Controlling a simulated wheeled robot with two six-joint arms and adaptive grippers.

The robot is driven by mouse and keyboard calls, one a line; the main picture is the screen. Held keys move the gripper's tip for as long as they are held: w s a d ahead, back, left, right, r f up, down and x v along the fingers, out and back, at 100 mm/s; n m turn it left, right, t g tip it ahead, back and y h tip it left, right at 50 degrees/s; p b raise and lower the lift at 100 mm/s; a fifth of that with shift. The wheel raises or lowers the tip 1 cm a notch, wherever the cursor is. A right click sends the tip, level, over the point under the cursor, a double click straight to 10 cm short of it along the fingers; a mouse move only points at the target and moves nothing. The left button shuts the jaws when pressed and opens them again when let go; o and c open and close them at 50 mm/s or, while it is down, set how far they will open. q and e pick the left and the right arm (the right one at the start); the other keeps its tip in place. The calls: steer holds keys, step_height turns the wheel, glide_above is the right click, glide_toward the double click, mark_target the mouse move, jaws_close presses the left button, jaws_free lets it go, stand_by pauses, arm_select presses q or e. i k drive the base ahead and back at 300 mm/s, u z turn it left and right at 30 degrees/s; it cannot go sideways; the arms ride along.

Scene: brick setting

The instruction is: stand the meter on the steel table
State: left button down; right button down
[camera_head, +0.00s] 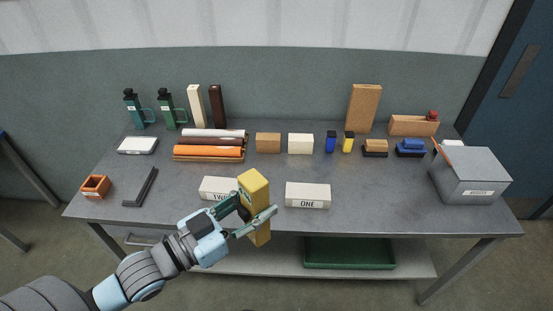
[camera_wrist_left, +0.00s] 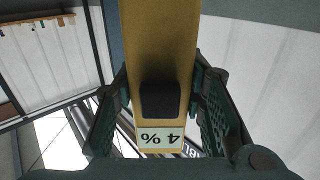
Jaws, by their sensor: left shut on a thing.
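The meter is a yellow upright block (camera_head: 255,190) in the head view, held at the front edge of the steel table (camera_head: 265,176). My left gripper (camera_head: 251,213) is shut on it, with fingers on both sides. In the left wrist view the meter (camera_wrist_left: 158,50) stands between the fingers (camera_wrist_left: 158,110), showing a dark pad and a label reading "4 %" upside down. The meter's lower part hangs in front of the table edge, and it covers part of the block marked "TWO" (camera_head: 216,187). My right gripper is not in view.
A white block marked "ONE" (camera_head: 308,196) lies right of the meter. Rolls (camera_head: 208,153), small blocks, bottles (camera_head: 166,112) and boards line the back. A grey box (camera_head: 470,180) stands at right, a black angle piece (camera_head: 141,188) at left. Bare tabletop shows between the rows.

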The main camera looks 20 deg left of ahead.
mark_target(381, 199)
steer(key=u, duration=0.05)
steer(key=k, duration=1.25)
steer(key=z, duration=0.65)
steer(key=i, duration=0.6)
steer(key=z, duration=0.95)
steer(key=i, duration=0.85)
steer(key=u, duration=0.6)
steer(key=i, duration=0.5)
steer(key=u, duration=0.4)
